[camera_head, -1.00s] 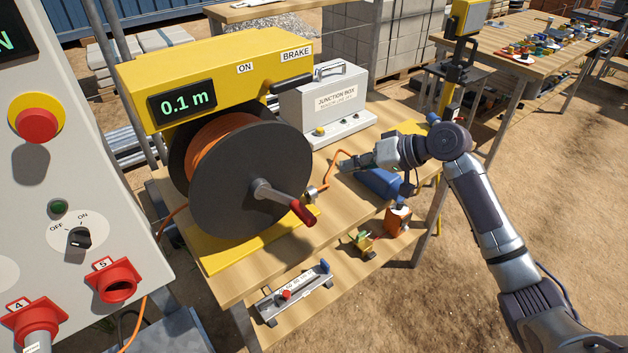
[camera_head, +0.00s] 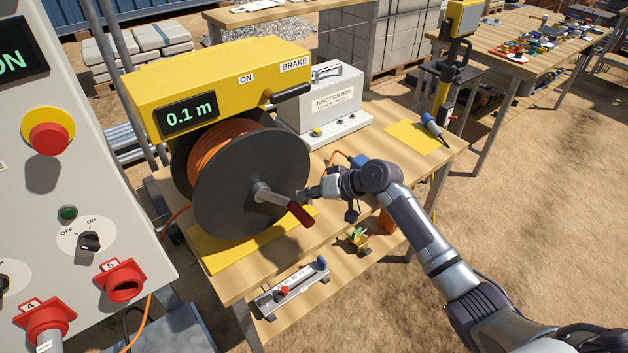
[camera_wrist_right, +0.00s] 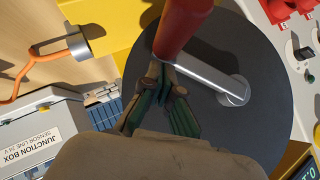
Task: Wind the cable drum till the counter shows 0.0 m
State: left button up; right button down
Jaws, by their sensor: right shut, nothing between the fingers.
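The cable drum (camera_head: 235,190) has a dark grey flange and orange cable wound inside. Its counter (camera_head: 187,113) reads 0.1 m. A crank arm (camera_head: 270,195) sticks out from the hub with a red handle (camera_head: 300,214) at its end, pointing to the lower right. My right gripper (camera_head: 304,195) is shut and empty beside the handle. In the right wrist view its closed fingertips (camera_wrist_right: 161,82) are close to the red handle (camera_wrist_right: 184,22) and overlap the crank; contact cannot be told. My left gripper is not in view.
The black brake lever (camera_head: 289,92) is on the yellow housing above the drum. A junction box (camera_head: 325,97) stands behind the gripper. A grey switch panel (camera_head: 90,200) is close on the left. A yellow mat (camera_head: 408,137) lies on the right of the bench.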

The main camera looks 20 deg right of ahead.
aim_at(294, 215)
jog(key=shift+f, duration=0.25)
jog(key=shift+a, duration=0.1)
jog(key=a+f+m+y+b, duration=0.1)
jog(key=b, duration=0.1)
jog(key=a+f+m+y+b, duration=0.1)
jog(key=f+b, duration=0.1)
jog(key=b, duration=0.1)
jog(key=s+a+f+y+b, duration=0.1)
jog(key=y+b, duration=0.1)
jog(key=b, duration=0.1)
jog(key=shift+a+f+m, duration=0.1)
jog(key=shift+f+m, duration=0.25)
jog(key=shift+m, duration=0.05)
jog(key=shift+s+a+f+m+y+b, duration=0.2)
jog(key=shift+a+y+b, duration=0.15)
jog(key=shift+b, duration=0.2)
jog(key=shift+s+a+f+m+y+b, duration=0.1)
jog(key=shift+a+m+y+b, duration=0.2)
jog(key=shift+b, duration=0.2)
jog(key=shift+s+a+y+b, duration=0.15)
jog(key=shift+a+y+b, duration=0.2)
jog(key=shift+a+b, duration=0.1)
jog(key=shift+m, duration=0.3)
